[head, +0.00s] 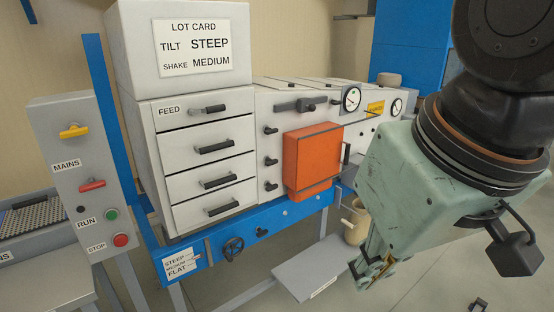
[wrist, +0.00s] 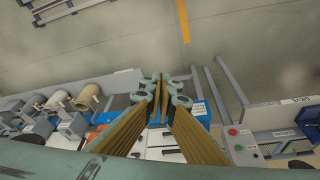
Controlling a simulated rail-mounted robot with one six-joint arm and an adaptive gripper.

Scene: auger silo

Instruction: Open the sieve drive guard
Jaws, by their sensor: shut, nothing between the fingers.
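The sieve drive guard appears to be the orange box-shaped cover (head: 312,158) on the front of the white sieve machine. It looks closed, and what is behind it is hidden. A black upright handle (head: 346,153) shows at its right edge. My gripper (head: 374,272) hangs in front and to the right of the guard, lower than it and apart from it, pointing down. In the wrist view my gripper's fingers (wrist: 160,88) are together and empty. A small patch of orange shows there left of the fingers, mostly hidden.
White drawers (head: 212,150) with black handles stand left of the guard. A control post (head: 80,170) with yellow and red levers and buttons is at far left. A grey shelf (head: 315,268) juts out below, beside a beige container (head: 356,222). Open floor lies in front.

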